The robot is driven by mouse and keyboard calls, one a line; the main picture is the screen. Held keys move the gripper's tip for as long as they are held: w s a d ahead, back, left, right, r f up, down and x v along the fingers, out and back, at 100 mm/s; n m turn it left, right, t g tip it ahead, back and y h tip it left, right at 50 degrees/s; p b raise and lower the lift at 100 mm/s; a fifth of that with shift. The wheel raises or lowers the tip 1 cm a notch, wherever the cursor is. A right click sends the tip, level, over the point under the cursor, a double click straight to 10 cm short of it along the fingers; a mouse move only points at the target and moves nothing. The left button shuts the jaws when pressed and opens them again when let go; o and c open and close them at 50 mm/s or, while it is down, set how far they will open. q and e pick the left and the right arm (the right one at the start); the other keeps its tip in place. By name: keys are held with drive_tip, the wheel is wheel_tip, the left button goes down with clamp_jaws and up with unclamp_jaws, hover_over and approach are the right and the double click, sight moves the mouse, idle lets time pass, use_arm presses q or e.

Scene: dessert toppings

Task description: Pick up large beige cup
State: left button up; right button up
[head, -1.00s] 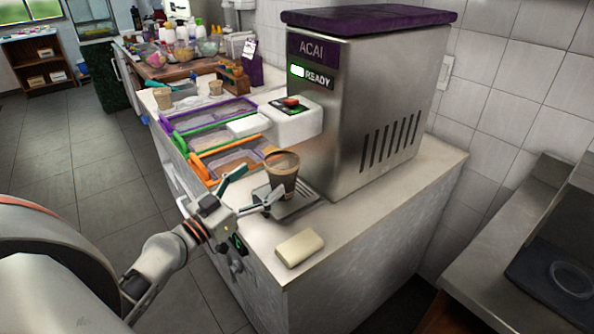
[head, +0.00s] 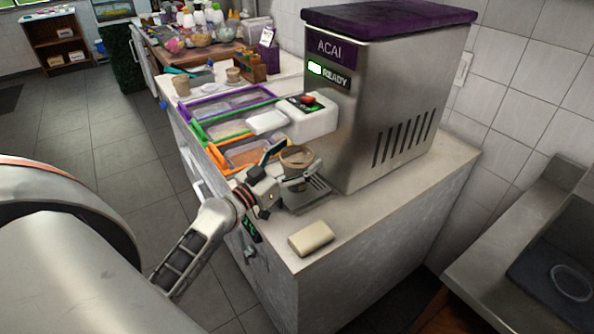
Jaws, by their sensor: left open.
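A beige cup (head: 297,156) stands on the drip tray (head: 308,194) of the acai machine, under its spout. My left gripper (head: 288,166) is open at the cup's near left side. One finger lies to the left of the cup and the other crosses in front of its lower part. I cannot tell whether the fingers touch it. The cup's lower part is partly hidden by the gripper. Two other beige cups stand farther back on the counter, one larger (head: 181,86) and one smaller (head: 233,75). My right gripper is not in view.
The steel acai machine (head: 395,110) stands right behind the cup. Topping bins with purple, green and orange rims (head: 213,152) lie to the left. A cream block (head: 311,238) lies near the counter's front edge. Bare counter (head: 375,215) extends to the right.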

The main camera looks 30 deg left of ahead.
use_arm(q)
drive_tip(key=c, duration=1.9)
drive_tip(key=shift+r+p, duration=0.3)
drive_tip(key=shift+r, duration=0.3)
drive_tip(key=s+a+b, duration=0.1)
drive_tip(key=s+b, duration=0.2)
drive_tip(key=s, duration=0.3)
drive_tip(key=s+a+r+b, duration=0.1)
drive_tip(key=s+b, duration=0.2)
drive_tip(key=s, duration=0.2)
drive_tip(key=s+a+r+b, duration=0.1)
drive_tip(key=s+b, duration=0.2)
drive_tip(key=s, duration=0.3)
drive_tip(key=shift+s+a+r, duration=0.2)
drive_tip(key=shift+s+a, duration=0.05)
drive_tip(key=shift+s, duration=0.1)
